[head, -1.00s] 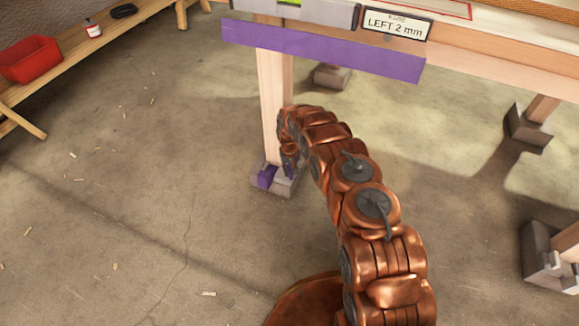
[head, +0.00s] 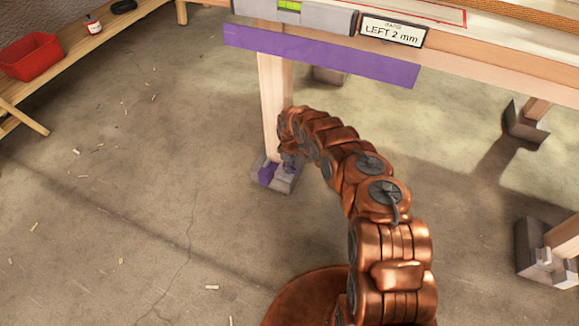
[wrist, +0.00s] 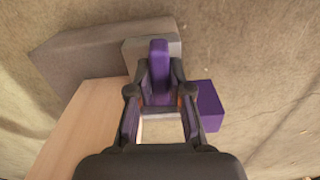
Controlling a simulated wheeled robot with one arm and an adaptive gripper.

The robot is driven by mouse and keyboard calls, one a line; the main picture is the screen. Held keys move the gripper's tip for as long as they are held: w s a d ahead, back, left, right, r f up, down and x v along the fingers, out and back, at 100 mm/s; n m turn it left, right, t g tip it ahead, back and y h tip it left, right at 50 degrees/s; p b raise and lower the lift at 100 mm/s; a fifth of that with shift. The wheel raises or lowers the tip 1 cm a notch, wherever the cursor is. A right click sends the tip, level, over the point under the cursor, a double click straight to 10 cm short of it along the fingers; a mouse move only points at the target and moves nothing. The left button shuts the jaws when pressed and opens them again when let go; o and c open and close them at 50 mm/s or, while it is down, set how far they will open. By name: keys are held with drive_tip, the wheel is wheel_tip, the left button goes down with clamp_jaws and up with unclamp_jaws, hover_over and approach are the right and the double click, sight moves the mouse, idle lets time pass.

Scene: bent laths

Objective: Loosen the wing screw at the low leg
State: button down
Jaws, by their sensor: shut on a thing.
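The low leg is a pale wooden table leg (head: 273,90) standing on a grey foot (head: 285,184) with a purple block (head: 267,173) at its side. In the wrist view the purple wing screw (wrist: 158,70) stands up in front of a grey block, and the purple block (wrist: 209,106) lies to its right. My gripper (wrist: 158,88) is shut on the wing screw, one finger on each side of it. In the head view my gripper (head: 287,160) is small at the foot, and my arm partly hides it.
The table above has a purple strip (head: 320,55) along its edge, a level with a green vial (head: 289,5) and a sign (head: 392,32) reading "LEFT 2 mm". A bench with a red bin (head: 30,57) stands at left. The floor between is open, with scattered chips.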

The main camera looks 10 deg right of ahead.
drive_tip(key=shift+n, duration=0.5)
drive_tip(key=c, duration=1.1)
unclamp_jaws()
wheel_tip(320, 180, up, 2)
drive_tip(key=shift+w+r, duration=0.1)
drive_tip(key=shift+r, duration=4.9)
drive_tip(key=shift+s, duration=0.2)
